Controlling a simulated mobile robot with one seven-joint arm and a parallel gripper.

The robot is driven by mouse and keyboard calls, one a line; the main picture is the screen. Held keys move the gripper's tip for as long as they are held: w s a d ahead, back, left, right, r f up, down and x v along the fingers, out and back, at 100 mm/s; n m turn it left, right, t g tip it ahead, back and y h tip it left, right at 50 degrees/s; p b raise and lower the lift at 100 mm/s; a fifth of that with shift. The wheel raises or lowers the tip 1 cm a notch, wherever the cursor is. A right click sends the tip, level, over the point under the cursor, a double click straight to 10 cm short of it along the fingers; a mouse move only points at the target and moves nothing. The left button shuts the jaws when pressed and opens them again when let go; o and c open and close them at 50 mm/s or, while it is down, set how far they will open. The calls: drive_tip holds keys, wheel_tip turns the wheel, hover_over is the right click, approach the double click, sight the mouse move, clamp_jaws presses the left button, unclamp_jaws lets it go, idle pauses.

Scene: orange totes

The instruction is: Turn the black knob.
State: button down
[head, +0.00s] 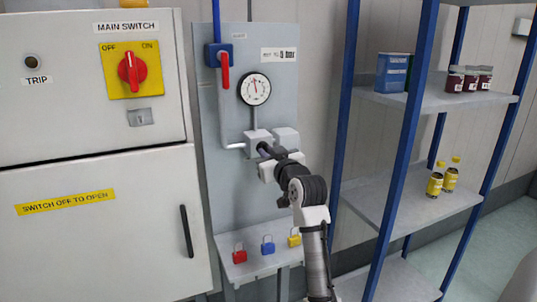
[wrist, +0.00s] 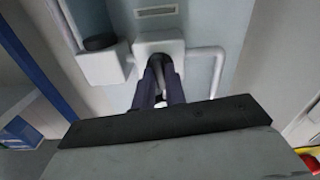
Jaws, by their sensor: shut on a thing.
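A pale grey valve box (head: 258,138) sits on the grey panel below the round gauge in the head view. It also shows in the wrist view (wrist: 175,47), with pipes running from it. My gripper (wrist: 160,70) reaches the front of this box, its two dark fingers close together. It is shut on the black knob there, which the fingers mostly hide. In the head view my gripper (head: 263,149) meets the box just below the gauge stem. A separate black round piece (wrist: 100,42) shows on the neighbouring grey box in the wrist view, apart from the fingers.
The gauge (head: 255,89) and a red-handled valve (head: 224,70) are above. A cabinet with a red main switch (head: 132,68) stands left. A blue-posted shelf (head: 403,150) stands close on the right. Several coloured padlocks, including a blue one (head: 267,246), are at the panel's foot.

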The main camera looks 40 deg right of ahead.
drive_tip(key=c, duration=1.4)
unclamp_jaws()
drive_tip(key=shift+c, duration=0.2)
drive_tip(key=b+v, duration=0.4)
drive_tip(key=v, duration=0.9)
drive_tip(key=shift+s+a, duration=0.2)
drive_tip(key=shift+s, duration=0.15)
